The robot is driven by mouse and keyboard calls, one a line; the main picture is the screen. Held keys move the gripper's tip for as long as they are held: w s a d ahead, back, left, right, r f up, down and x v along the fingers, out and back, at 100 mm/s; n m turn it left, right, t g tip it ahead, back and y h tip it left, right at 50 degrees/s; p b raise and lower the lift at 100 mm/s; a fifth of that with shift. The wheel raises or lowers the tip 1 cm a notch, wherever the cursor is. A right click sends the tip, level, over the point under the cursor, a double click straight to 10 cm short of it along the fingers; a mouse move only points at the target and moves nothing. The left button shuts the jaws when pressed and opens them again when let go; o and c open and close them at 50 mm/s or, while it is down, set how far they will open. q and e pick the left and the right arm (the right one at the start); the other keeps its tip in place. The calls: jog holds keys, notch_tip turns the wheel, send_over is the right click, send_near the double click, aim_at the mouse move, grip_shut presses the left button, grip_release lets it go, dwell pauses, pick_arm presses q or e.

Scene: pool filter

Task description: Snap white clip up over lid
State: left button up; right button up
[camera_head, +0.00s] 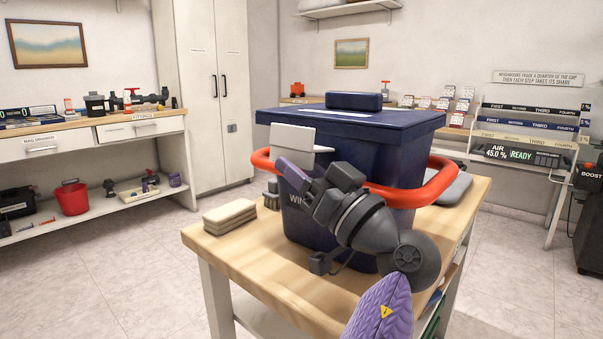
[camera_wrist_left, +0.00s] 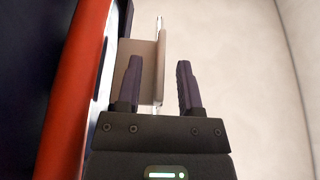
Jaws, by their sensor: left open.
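The dark blue filter box (camera_head: 395,165) stands on the wooden table with its blue lid (camera_head: 420,119) on top. The white clip (camera_head: 292,136) is a pale plate at the front left of the lid's edge, above the red handle. I cannot tell whether it is hooked over the lid. My left gripper (camera_head: 282,165) reaches up to just below the clip. In the left wrist view the clip (camera_wrist_left: 161,66) stands between and beyond the open purple fingers (camera_wrist_left: 157,75), with a gap on the right finger's side. The gripper and wrist hide part of the box front. My right gripper is out of view.
The red handle (camera_head: 437,183) loops around the box, close to my left wrist; it also shows in the left wrist view (camera_wrist_left: 75,90). A beige stacked block (camera_head: 230,216) lies on the wooden table (camera_head: 215,249).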

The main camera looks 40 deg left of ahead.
pick_arm(q)
jog(key=shift+a, duration=0.15)
grip_shut()
jog(key=shift+r, duration=0.1)
